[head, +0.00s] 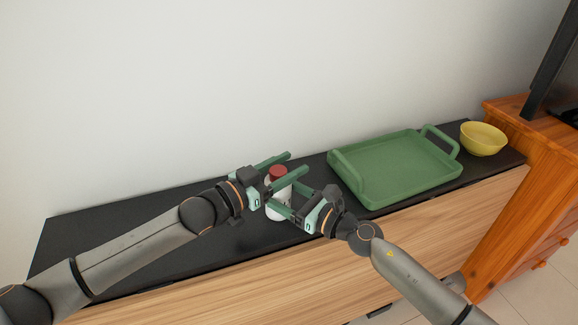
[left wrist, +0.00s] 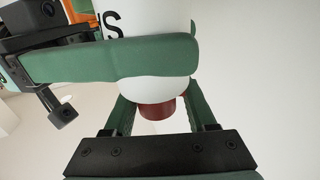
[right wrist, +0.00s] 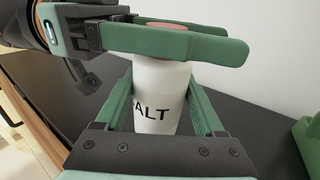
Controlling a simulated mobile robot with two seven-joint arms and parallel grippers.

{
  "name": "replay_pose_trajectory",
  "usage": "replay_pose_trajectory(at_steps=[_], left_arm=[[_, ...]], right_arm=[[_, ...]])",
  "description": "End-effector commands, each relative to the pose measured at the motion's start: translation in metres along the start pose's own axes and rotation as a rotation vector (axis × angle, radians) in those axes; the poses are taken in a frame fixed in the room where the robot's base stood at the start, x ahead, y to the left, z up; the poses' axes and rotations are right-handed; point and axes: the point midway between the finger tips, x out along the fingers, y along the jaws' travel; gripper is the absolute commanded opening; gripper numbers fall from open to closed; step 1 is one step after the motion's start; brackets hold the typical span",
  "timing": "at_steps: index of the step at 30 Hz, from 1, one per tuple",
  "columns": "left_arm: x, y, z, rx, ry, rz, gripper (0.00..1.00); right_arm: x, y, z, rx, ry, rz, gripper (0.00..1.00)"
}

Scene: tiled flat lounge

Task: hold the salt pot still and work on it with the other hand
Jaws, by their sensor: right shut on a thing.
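The salt pot (head: 279,208) is white with a red lid (head: 278,172) and stands upright on the black cabinet top. Its lettering shows partly in the right wrist view (right wrist: 155,95). My right gripper (head: 283,197) is shut on the pot's white body from the right. My left gripper (head: 296,162) is open at the lid, one finger on each side. In the left wrist view the red lid (left wrist: 157,107) lies between its fingers with gaps beside it. A right gripper finger covers part of the body there.
A green tray (head: 395,170) with two handles stands to the right on the black top (head: 110,228). A yellow bowl (head: 483,138) is beyond it. A wooden cabinet (head: 520,185) stands at the far right. The wall is close behind; the left part of the top is clear.

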Motion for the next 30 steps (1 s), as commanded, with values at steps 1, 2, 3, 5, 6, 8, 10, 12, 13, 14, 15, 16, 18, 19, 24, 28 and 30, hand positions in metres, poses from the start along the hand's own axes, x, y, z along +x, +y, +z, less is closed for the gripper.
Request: replay_pose_trajectory(at_steps=[1,2,3,5,6,8,10,12,13,14,15,16,18,19,24,28,30], left_arm=[[0.0008,0.0044,0.0003,-0.002,0.001,0.008,0.4],[0.0009,0.0047,0.0004,-0.003,0.002,0.009,0.36],[0.001,0.0052,0.0004,-0.003,0.002,0.01,0.32],[0.0011,0.0058,0.0003,-0.003,0.002,0.011,0.25],[0.0011,0.0059,0.0005,-0.004,0.002,0.011,0.2],[0.001,0.0059,0.0008,-0.004,0.001,0.011,0.14],[0.001,0.0058,0.0011,-0.004,0.001,0.01,0.06],[0.0009,0.0057,0.0015,-0.004,0.0,0.01,0.0],[0.0009,0.0057,0.0016,-0.004,0.0,0.01,0.0],[0.0009,0.0057,0.0018,-0.005,-0.001,0.01,0.0],[0.0008,0.0057,0.002,-0.005,-0.001,0.01,0.0],[0.0008,0.0057,0.0021,-0.005,-0.001,0.01,0.0],[0.0011,0.0063,0.0025,-0.005,-0.001,0.008,0.0],[0.0014,0.007,0.0026,-0.006,-0.001,0.005,0.0],[0.0042,0.0111,0.0022,-0.009,0.005,-0.035,0.0],[0.0043,0.0103,0.0011,-0.009,0.008,-0.088,0.0],[0.0042,0.0098,0.0009,-0.009,0.008,-0.118,0.0]], right_arm=[[-0.0001,0.0004,-0.0018,0.001,0.003,0.0,0.08],[-0.0001,0.0004,-0.0018,0.001,0.003,0.001,0.08],[0.0,0.0004,-0.0018,0.001,0.003,0.001,0.08],[0.0,0.0004,-0.0019,0.001,0.003,0.001,0.08],[0.0,0.0005,-0.0019,0.001,0.003,0.001,0.08],[0.0001,0.0005,-0.0018,0.001,0.003,0.001,0.08],[0.0001,0.0006,-0.0018,0.0,0.003,0.001,0.08],[0.0001,0.0007,-0.0017,0.0,0.003,0.001,0.08],[0.0002,0.0008,-0.0017,0.0,0.003,0.001,0.08],[0.0002,0.0008,-0.0017,0.0,0.003,0.001,0.08],[0.0002,0.0008,-0.0017,0.0,0.003,0.002,0.08],[0.0002,0.0009,-0.0017,0.0,0.003,0.002,0.08],[0.0002,0.001,-0.0016,0.0,0.002,0.002,0.08],[0.0002,0.001,-0.0016,0.0,0.002,0.002,0.08],[0.0005,0.0015,-0.0015,-0.001,0.002,0.003,0.08],[0.0007,0.0023,-0.0013,0.0,0.002,0.005,0.08],[0.0009,0.0027,-0.0012,0.0,0.002,0.006,0.08]])
